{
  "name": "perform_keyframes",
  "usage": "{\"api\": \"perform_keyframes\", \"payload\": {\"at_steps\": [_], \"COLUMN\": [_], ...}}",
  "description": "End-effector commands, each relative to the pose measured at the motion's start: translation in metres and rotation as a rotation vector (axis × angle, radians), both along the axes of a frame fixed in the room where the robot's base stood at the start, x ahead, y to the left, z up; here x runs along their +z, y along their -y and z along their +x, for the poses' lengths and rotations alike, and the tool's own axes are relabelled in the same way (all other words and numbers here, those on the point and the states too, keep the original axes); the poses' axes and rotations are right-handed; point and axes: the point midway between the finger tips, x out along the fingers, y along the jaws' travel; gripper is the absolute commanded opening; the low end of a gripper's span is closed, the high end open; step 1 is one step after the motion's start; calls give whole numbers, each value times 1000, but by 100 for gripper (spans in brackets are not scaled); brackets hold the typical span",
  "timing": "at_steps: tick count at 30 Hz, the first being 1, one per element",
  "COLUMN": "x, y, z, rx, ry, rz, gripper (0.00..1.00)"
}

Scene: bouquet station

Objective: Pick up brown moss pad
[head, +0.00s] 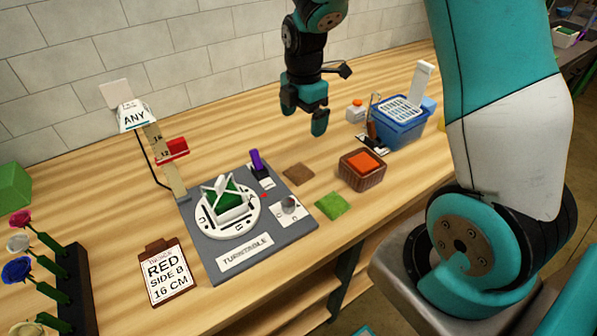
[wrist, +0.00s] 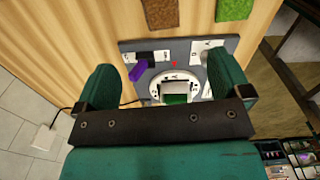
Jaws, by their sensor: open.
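The brown moss pad (head: 299,173) lies flat on the wooden table, just right of the grey turntable board's back right edge. In the wrist view the brown pad (wrist: 161,14) is at the top, partly cut off by the frame edge. A green moss pad (head: 333,206) lies in front of it to the right, and also shows in the wrist view (wrist: 235,9). My gripper (head: 305,122) is above the table behind the brown pad, with its fingers apart and nothing between them. In the wrist view my gripper (wrist: 165,82) points towards the turntable board.
The turntable board (head: 282,240) carries a round white plate and a purple-handled piece (head: 256,162). A brown basket with an orange block (head: 362,171) and a blue bin (head: 399,127) stand to the right.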

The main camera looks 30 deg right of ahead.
Motion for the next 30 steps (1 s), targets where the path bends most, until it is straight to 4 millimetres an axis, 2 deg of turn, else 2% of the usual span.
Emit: {"api": "perform_keyframes", "payload": {"at_steps": [6, 12, 20, 30], "x": [-50, -87, -105, -147], "y": [-2, -2, -2, -4], "z": [-2, -1, -1, -2], "rx": [0, 0, -1, -1], "ry": [-9, -4, -3, -2], "rz": [2, 2, 2, 2], "gripper": [96, 96, 96, 96]}}
